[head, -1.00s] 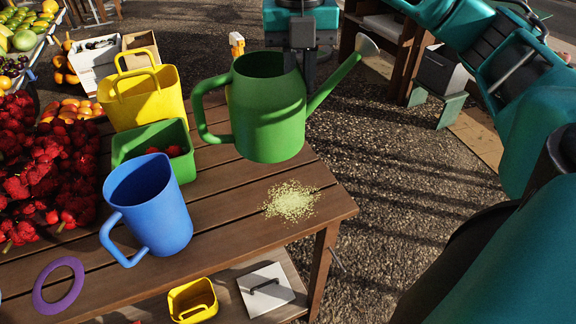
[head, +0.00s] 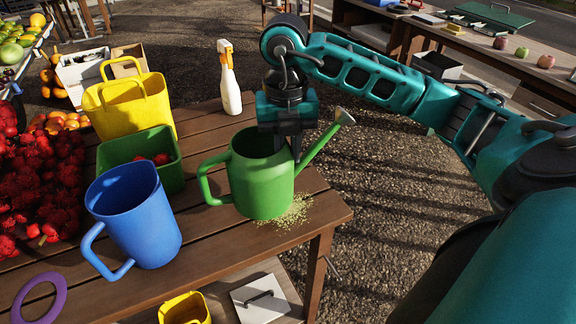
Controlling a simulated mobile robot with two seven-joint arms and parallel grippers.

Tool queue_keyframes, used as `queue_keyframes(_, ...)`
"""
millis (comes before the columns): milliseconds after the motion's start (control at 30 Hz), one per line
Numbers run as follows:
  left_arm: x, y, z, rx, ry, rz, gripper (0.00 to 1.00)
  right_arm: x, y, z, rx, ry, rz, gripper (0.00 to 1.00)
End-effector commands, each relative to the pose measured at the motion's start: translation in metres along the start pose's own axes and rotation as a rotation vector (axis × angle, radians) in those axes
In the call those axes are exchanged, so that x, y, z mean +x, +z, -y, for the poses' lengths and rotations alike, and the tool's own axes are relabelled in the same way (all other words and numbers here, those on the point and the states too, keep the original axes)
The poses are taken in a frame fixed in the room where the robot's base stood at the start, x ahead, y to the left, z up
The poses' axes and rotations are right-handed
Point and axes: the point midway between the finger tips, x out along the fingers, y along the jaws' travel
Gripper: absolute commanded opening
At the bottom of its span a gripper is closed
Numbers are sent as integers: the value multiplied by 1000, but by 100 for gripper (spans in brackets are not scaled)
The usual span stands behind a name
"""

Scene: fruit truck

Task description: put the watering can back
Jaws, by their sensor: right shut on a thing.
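The green watering can (head: 262,185) is upright at the right end of the wooden table (head: 215,240). Its handle points left and its spout points up to the right. My right gripper (head: 296,150) comes down from above and is shut on the can at its rim near the spout. The fingertips are partly hidden by the can. The can's base covers part of a patch of pale green crumbs (head: 292,212). I cannot tell if the base touches the table. My left gripper is not in view.
A blue pitcher (head: 135,220), a green box with red fruit (head: 172,178), a yellow bag (head: 130,105) and a white spray bottle (head: 229,85) stand left of and behind the can. Red fruit (head: 40,180) is heaped at far left. The front right tabletop is clear.

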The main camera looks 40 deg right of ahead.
Motion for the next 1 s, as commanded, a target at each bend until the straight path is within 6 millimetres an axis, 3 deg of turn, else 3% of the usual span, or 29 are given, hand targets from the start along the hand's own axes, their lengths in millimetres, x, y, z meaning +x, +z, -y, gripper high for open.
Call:
queue_keyframes(300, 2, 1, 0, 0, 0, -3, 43, 38, 0, -1, 1, 0, -1, 0)
queue_keyframes(700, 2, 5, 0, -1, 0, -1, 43, 44, 0, -1, 0, 2, 2, 0)
queue_keyframes(733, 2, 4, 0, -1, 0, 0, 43, 44, 0, -1, 0, -1, -1, 20)
queue_keyframes(1000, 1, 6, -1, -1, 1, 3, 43, 44, 0, -1, 0, -1, -1, 43)
